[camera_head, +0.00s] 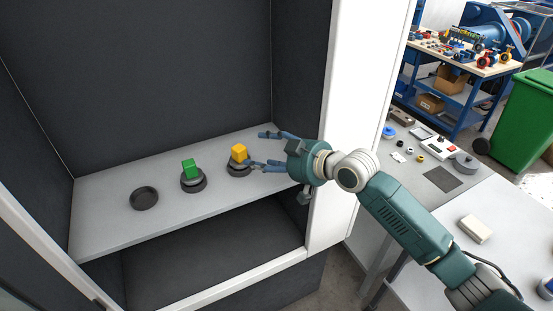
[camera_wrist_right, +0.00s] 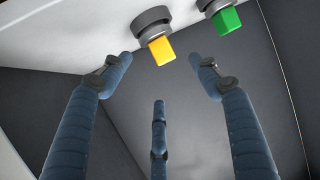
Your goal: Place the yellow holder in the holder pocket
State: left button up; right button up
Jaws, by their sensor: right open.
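The yellow holder (camera_head: 239,153) stands at a dark round pocket (camera_head: 239,171), the rightmost of three on the light shelf in the cabinet. In the right wrist view the yellow holder (camera_wrist_right: 161,50) shows as a yellow block on a grey round base at a dark ring (camera_wrist_right: 153,18); I cannot tell how deep it sits. My right gripper (camera_head: 257,149) is open, coming from the right. Its blue fingers are spread, with one fingertip close to the yellow holder; contact is unclear. My left gripper is not in view.
A green holder (camera_head: 190,168) stands at the middle pocket (camera_head: 194,185). The left pocket (camera_head: 144,198) is empty. The shelf (camera_head: 105,230) is otherwise bare. The white cabinet side wall (camera_head: 352,100) stands close beside my right wrist.

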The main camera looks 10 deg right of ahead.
jog(key=v, duration=0.4)
jog(key=shift+s+d+r+b, duration=0.2)
jog(key=shift+s+b, duration=0.05)
jog(key=shift+b, duration=0.15)
jog(key=shift+f, duration=0.1)
